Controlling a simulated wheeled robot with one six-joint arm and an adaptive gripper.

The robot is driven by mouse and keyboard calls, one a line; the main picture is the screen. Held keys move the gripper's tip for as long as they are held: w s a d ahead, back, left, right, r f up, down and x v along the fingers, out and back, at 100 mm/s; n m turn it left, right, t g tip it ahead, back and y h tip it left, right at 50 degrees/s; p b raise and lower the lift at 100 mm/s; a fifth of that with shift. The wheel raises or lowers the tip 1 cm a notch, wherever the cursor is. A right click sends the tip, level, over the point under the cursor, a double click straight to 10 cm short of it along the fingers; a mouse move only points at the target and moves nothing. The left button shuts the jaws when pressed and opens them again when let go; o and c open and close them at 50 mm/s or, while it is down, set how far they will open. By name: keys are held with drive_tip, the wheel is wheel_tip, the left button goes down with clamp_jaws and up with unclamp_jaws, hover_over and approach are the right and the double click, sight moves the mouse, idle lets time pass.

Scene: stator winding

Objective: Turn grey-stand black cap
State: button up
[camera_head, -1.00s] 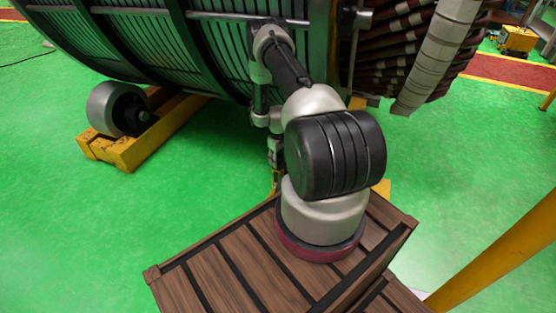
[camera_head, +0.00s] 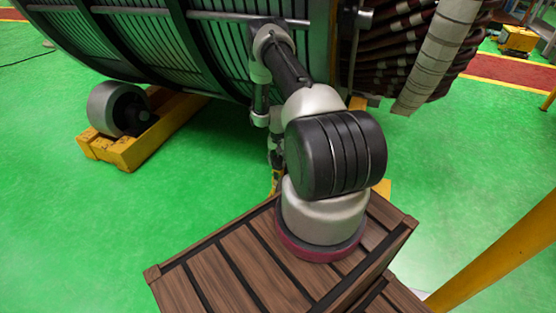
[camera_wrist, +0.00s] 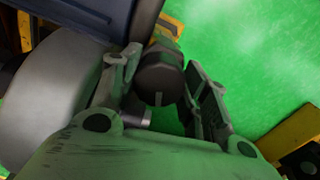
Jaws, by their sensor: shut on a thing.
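The black cap (camera_wrist: 160,78) is in the middle of the wrist view, a dark round piece with a short pale mark on its face. My gripper (camera_wrist: 168,88) has a finger on each side of the cap and is shut on it. A large grey roller (camera_wrist: 42,105) fills the left of the wrist view beside the cap. In the head view my gripper (camera_head: 275,165) is low beside the stator, partly hidden by my own arm. The cap cannot be made out in the head view.
The large stator (camera_head: 150,35) stands close behind my arm. A yellow frame (camera_head: 165,130) carries another grey roller (camera_head: 115,108) at left. A yellow part (camera_wrist: 165,32) lies just beyond the cap. A yellow post (camera_head: 500,250) stands at right. The green floor at left is mostly clear.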

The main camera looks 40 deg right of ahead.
sight(277, 158)
drive_tip(key=m, duration=0.4)
drive_tip(key=shift+m, duration=1.9)
drive_tip(key=o, duration=1)
drive_tip(key=shift+a, duration=0.1)
drive_tip(key=shift+w+r, duration=0.1)
wheel_tip(277, 158, up, 7)
drive_tip(key=shift+r, duration=0.2)
